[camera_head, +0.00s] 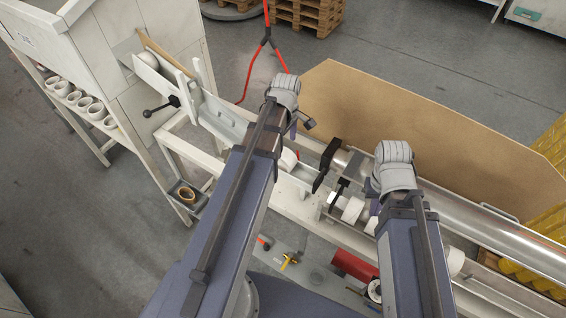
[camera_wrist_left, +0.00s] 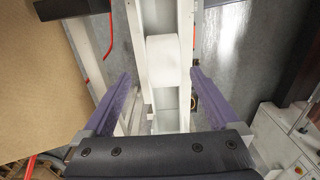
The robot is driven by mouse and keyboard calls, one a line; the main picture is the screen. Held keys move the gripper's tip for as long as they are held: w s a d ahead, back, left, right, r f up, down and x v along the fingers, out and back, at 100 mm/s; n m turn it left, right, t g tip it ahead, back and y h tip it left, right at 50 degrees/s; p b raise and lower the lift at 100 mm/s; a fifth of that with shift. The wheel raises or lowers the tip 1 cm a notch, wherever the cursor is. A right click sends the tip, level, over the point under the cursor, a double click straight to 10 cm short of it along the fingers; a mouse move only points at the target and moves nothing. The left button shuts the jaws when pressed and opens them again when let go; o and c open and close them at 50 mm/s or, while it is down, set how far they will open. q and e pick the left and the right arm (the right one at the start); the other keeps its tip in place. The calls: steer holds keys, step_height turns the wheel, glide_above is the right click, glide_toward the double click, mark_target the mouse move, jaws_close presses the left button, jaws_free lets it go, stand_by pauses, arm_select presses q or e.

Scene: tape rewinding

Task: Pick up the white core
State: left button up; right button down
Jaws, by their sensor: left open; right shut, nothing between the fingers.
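A white core (camera_wrist_left: 163,62) lies in a narrow white channel in the left wrist view. It also shows in the head view (camera_head: 288,159), partly hidden beside my left arm. My left gripper (camera_wrist_left: 160,77) is open, with one purple finger on each side of the channel; the core lies between and beyond the fingertips and is not gripped. In the head view my left gripper (camera_head: 293,130) is mostly hidden by its wrist. My right gripper (camera_head: 373,194) is shut and empty, above the machine with the metal shaft; its fingers are largely hidden.
Several white cores stand on a side shelf (camera_head: 82,100) at left, and another white core (camera_head: 147,60) sits at the chute's upper end. White pieces (camera_head: 352,210) line the machine near my right arm. A brown board (camera_head: 400,110) stands behind.

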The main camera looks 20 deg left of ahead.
mark_target(283, 152)
arm_select(q)
steer(key=shift+s+f, duration=0.1)
steer(key=f+b, duration=0.4)
steer(key=shift+s+a, duration=0.15)
steer(key=shift+a, duration=0.25)
steer(key=shift+f+b, duration=0.5)
steer(key=shift+b, duration=0.15)
steer(key=shift+r, duration=0.1)
steer(key=c, duration=1.1)
